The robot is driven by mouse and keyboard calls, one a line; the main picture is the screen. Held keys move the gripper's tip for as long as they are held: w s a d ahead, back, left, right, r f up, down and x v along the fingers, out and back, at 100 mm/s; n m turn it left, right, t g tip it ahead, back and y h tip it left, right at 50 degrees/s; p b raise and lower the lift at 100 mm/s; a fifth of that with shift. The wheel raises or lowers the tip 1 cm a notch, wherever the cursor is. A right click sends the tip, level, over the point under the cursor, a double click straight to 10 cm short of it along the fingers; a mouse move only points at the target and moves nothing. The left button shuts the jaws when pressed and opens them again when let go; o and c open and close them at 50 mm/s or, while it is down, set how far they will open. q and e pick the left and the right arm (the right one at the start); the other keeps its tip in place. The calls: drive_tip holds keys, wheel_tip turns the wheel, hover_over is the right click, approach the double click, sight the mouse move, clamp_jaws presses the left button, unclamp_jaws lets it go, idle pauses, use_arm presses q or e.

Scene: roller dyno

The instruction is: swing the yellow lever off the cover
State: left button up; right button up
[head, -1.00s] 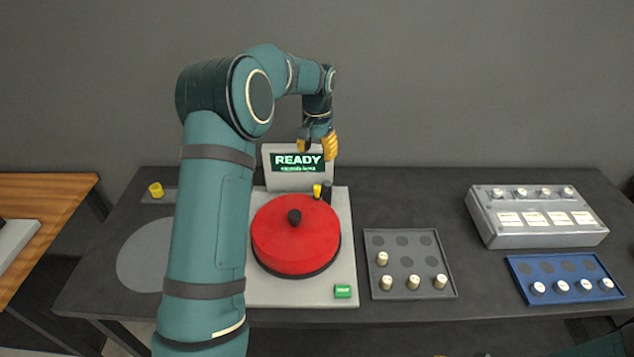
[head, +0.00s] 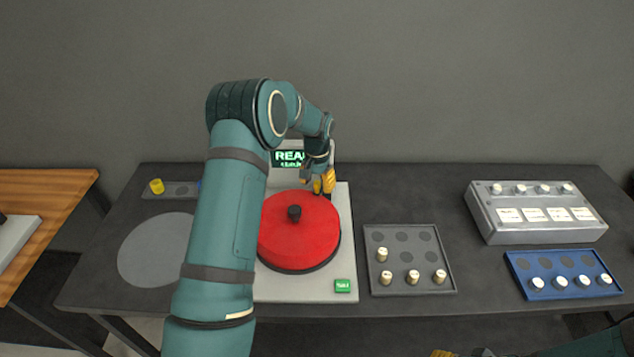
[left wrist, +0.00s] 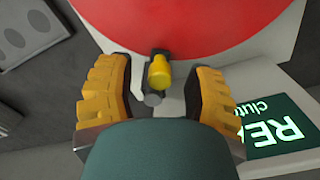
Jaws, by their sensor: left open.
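The round red cover (head: 298,240) with its black knob sits on the light grey machine base; its edge also shows in the left wrist view (left wrist: 200,22). The yellow lever (left wrist: 160,72), on a dark mount, stands at the cover's edge. My left gripper (head: 319,184) is over the cover's back edge, in front of the screen. Its open yellow fingers stand on either side of the lever in the left wrist view, with gaps on both sides. In the head view the gripper hides the lever. Only a sliver of my right gripper (head: 443,353) shows at the bottom edge.
The screen (head: 288,159) behind the cover is partly hidden by my gripper. A green button (head: 343,286) is at the base's front right. A grey tray (head: 412,238) with white-topped pegs, a grey box (head: 538,230) and a blue tray (head: 562,263) stand to the right.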

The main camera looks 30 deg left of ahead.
use_arm(q)
drive_tip(key=shift+c, duration=0.3)
clamp_jaws()
drive_tip(key=shift+d, duration=0.1)
